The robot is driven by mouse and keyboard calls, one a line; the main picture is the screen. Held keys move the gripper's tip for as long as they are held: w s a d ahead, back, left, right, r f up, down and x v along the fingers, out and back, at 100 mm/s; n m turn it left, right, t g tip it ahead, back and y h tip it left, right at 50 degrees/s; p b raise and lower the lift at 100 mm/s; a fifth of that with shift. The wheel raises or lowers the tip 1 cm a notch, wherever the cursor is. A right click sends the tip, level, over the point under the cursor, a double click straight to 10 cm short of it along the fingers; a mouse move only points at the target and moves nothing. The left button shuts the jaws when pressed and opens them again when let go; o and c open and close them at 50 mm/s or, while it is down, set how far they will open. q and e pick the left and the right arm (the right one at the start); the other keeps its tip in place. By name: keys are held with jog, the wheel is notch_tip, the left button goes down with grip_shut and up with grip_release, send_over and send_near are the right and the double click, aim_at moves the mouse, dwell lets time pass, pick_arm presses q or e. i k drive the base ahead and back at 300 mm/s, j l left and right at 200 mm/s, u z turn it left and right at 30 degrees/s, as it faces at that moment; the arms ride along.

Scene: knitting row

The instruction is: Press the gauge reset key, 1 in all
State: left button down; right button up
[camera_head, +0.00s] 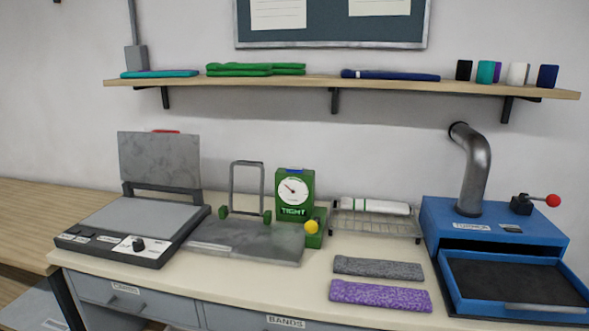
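A green gauge (280,186) with a round white dial and the word TIGHT stands at the middle of the bench. The dial's dark needle points to the upper left. A small blue piece (295,170) sits on top of the gauge. A yellow ball knob (311,227) is at its lower right, by a green block. No label shows which part is the reset key. Neither of my grippers is in view.
A grey plate with an upright wire frame (247,188) stands left of the gauge, beside an open press (128,222). Right are a wire rack (375,224), folded grey (378,268) and purple (380,295) knits, and a blue machine (490,228) with its drawer out. A shelf (330,82) hangs above.

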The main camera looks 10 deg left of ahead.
aim_at(291, 169)
jog(key=i+j+z, duration=0.25)
jog(key=i, duration=0.2)
jog(key=i+j+z, duration=0.25)
jog(key=i, duration=0.2)
